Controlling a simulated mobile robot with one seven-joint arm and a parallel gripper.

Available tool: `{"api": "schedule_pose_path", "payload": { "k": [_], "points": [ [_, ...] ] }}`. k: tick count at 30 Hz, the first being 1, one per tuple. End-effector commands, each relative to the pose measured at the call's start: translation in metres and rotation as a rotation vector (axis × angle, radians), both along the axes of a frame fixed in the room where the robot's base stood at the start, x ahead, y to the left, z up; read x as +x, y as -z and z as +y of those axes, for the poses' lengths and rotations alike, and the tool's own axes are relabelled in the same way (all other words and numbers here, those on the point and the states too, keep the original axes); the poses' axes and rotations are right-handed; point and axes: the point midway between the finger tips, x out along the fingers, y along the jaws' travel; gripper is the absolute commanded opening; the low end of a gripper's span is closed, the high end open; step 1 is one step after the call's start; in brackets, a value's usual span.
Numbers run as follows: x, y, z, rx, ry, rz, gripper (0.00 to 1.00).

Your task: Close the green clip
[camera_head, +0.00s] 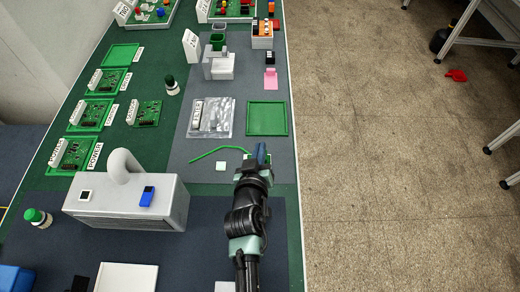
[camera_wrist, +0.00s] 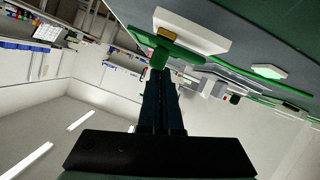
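A thin green strip, which looks like the green clip (camera_head: 220,149), lies on the grey mat left of my gripper. It is bent in a shallow angle, and its right end runs toward my gripper (camera_head: 258,156). In the wrist view a green piece (camera_wrist: 150,40) with a white block (camera_wrist: 190,30) and a small yellow part is just beyond the fingertips. My gripper's dark fingers (camera_wrist: 160,75) look closed together in the wrist view. The green piece meets or overlaps the fingertips there; I cannot tell whether it is pinched. The arm hides the clip's right end in the head view.
A small white square (camera_head: 221,166) lies just below the strip. A green tray (camera_head: 267,118) and a clear bag (camera_head: 211,117) lie beyond. A grey box with a curved handle (camera_head: 128,203) stands to the left. The bench edge is close on the right.

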Motion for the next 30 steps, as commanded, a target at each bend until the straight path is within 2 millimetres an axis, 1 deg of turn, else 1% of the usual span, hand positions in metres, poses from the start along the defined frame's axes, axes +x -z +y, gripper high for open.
{"api": "schedule_pose_path", "payload": {
  "k": [1,23,26,30],
  "points": [
    [-0.0027,0.0058,-0.0019,0.001,0.006,0.014,0.0],
    [-0.0041,0.0085,-0.0037,0.0,0.01,0.02,0.0],
    [-0.0042,0.0087,-0.0038,-0.001,0.011,0.021,0.16],
    [-0.004,0.0084,-0.0045,0.0,0.012,0.019,0.42]
  ]
}}
